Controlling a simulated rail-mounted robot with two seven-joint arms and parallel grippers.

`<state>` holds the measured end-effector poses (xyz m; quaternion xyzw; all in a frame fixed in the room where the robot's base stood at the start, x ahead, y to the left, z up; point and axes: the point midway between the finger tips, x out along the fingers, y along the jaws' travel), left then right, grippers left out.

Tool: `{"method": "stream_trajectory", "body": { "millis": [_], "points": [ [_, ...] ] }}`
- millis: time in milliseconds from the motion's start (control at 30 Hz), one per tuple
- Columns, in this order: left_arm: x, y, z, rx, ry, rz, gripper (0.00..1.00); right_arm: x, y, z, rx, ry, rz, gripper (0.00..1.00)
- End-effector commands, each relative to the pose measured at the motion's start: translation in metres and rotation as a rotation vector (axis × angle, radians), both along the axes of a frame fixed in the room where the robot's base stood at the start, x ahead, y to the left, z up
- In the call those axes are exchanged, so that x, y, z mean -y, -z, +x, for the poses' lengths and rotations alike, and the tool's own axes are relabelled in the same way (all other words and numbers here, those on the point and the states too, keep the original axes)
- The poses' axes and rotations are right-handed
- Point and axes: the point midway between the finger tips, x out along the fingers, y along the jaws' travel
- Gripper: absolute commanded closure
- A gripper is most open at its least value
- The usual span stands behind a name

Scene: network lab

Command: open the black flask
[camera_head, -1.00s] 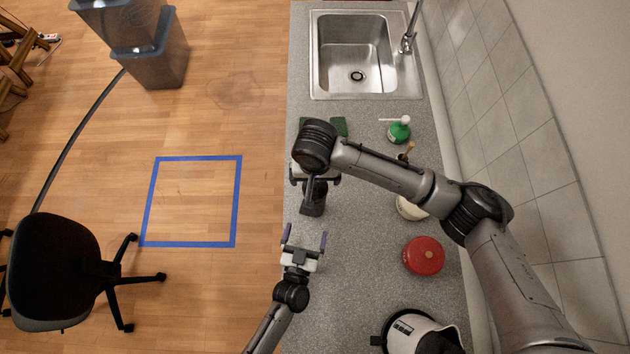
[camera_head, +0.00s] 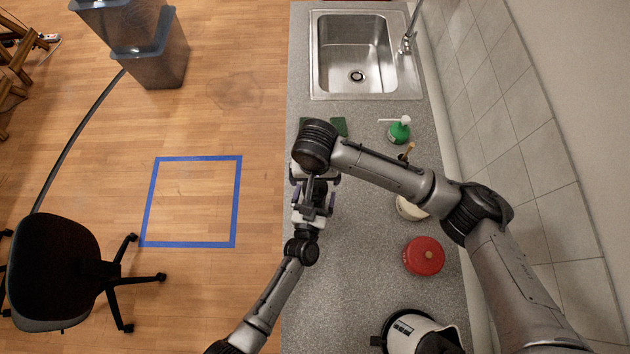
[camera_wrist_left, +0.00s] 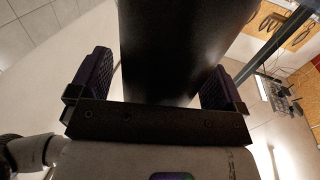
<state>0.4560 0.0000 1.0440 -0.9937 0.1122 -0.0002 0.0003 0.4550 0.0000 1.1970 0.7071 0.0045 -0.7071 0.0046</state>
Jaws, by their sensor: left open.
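The black flask (camera_head: 320,189) is at the counter's left edge, mostly hidden under my right wrist and between the grippers. In the left wrist view the flask (camera_wrist_left: 170,45) is a large dark cylinder between the two fingers. My left gripper (camera_head: 314,202) reaches up from below; its fingers (camera_wrist_left: 157,88) stand open on either side of the flask, with a visible gap on the right. My right gripper (camera_head: 316,177) is at the flask from above, largely covered by its own wrist; its grip is hidden.
On the grey counter (camera_head: 360,290) are a red round tin (camera_head: 423,256), a green bottle (camera_head: 398,130), a pale bowl-like item (camera_head: 409,208), a green pad (camera_head: 338,126) and a white kettle-like appliance (camera_head: 412,335). A sink (camera_head: 352,60) is at the back.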

Motion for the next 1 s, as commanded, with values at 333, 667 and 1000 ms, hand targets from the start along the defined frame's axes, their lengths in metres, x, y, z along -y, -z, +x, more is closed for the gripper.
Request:
{"method": "stream_trajectory", "body": {
  "millis": [333,667,1000],
  "points": [
    [0.0001,0.0001,0.0,0.0,0.0,0.0,0.15,-0.0001,0.0,-0.0001,0.0,0.0,0.0,0.07],
    [0.0,0.0002,-0.0002,0.0,0.0,0.0,0.47,-0.0001,0.0,0.0,0.0,0.0,0.0,0.07],
    [-0.0001,0.0002,-0.0002,0.0,0.0,0.0,0.79,0.0,0.0,0.0,0.0,0.0,0.0,0.07]
  ]
}}
